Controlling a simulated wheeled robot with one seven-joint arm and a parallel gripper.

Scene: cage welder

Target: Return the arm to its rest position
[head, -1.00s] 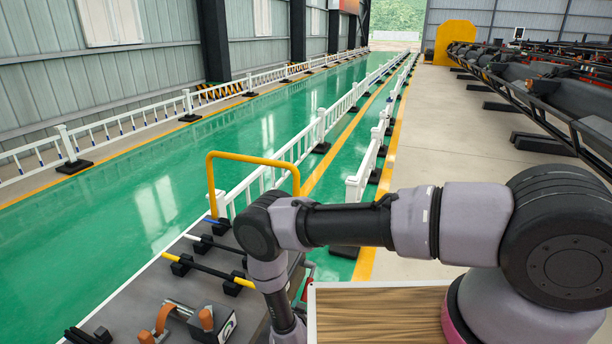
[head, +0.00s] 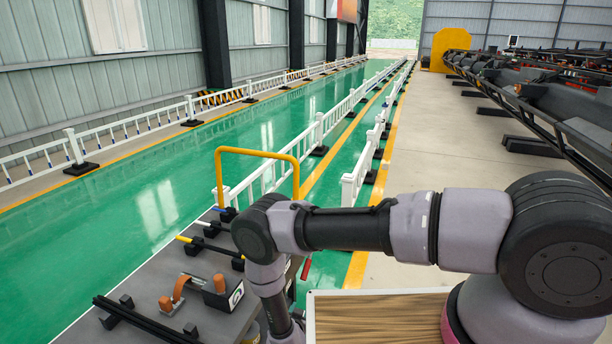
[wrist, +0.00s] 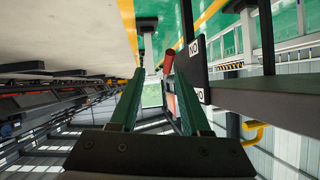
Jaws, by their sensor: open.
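My arm (head: 350,228) is folded in the head view, with its elbow at the middle and its forearm pointing down. The forearm runs out of the bottom edge, so my gripper is hidden there. In the wrist view my gripper (wrist: 156,76) shows two green fingers set apart, open, with nothing between them. A red handle-like piece (wrist: 169,61) and a dark plate with white letters (wrist: 193,72) appear beyond the right finger. I cannot tell how far they are from it.
A grey cart top (head: 222,262) with a yellow bar (head: 257,153) stands left of my arm, holding an orange-handled tool (head: 177,293) and rods. A wood-topped surface (head: 380,318) lies below my arm. White fences (head: 318,135) line the green floor. Machinery (head: 540,95) stands right.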

